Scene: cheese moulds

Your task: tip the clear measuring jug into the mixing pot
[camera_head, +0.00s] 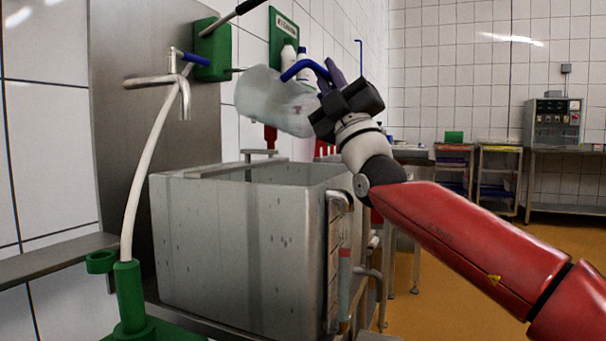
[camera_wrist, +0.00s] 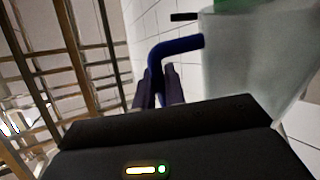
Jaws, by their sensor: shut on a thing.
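The clear measuring jug (camera_head: 272,101) is held tilted in the air above the mixing pot, its mouth end toward the left. Its blue handle (camera_head: 305,68) is on the right side, and my gripper (camera_head: 332,82) is shut on it. In the wrist view the cloudy jug wall (camera_wrist: 250,65) fills the upper right, and the blue handle (camera_wrist: 178,47) passes at my fingers (camera_wrist: 158,88). The mixing pot (camera_head: 245,250) is a large grey metal rectangular vessel with an open top, below the jug. Its inside floor is hidden, and I cannot tell whether anything is pouring.
A white hose (camera_head: 147,165) and tap (camera_head: 160,82) stand left of the pot, with a green fitting (camera_head: 128,290) below. White bottles (camera_head: 289,55) and a green holder are on the wall behind the jug. Steel tables (camera_head: 560,150) stand far right; the orange floor between is clear.

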